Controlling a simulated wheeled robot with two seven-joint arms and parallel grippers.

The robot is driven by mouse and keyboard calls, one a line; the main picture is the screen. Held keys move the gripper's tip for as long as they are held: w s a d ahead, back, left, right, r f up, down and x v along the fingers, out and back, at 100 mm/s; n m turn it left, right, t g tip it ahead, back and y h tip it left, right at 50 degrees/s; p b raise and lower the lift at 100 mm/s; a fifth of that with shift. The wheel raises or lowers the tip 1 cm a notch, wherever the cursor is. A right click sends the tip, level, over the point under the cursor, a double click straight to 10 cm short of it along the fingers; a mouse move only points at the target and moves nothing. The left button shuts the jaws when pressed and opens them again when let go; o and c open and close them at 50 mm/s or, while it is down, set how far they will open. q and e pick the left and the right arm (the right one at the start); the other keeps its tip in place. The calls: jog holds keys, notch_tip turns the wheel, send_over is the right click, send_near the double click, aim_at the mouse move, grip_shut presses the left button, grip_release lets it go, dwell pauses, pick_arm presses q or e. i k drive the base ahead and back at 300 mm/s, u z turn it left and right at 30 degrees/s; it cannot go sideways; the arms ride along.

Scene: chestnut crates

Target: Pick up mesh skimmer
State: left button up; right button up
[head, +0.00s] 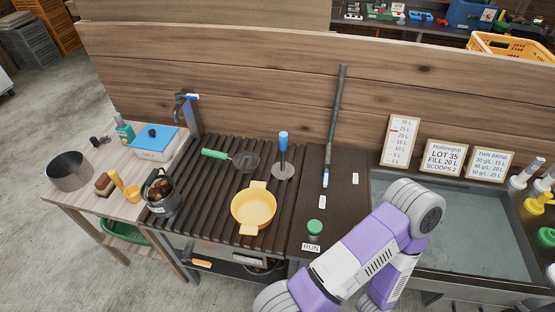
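The mesh skimmer lies on the dark slatted rack in the head view. Its green handle (215,154) points left and its round, dark mesh head (246,162) lies to the right. Nothing covers it and no gripper is near it. A purple and white arm of mine stands at the lower right, bent, well to the right of the skimmer. Its gripper is out of the picture, and my other gripper does not show either.
A yellow two-handled pan (254,206) lies in front, and a pot of chestnuts (160,195) stands at front left. A tap (190,112) rises behind left. A long pole (336,120) leans on the back boards.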

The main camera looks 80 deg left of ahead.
aim_at(240, 156)
jog(key=z, duration=0.05)
jog(key=k, duration=1.05)
jog(key=u, duration=1.5)
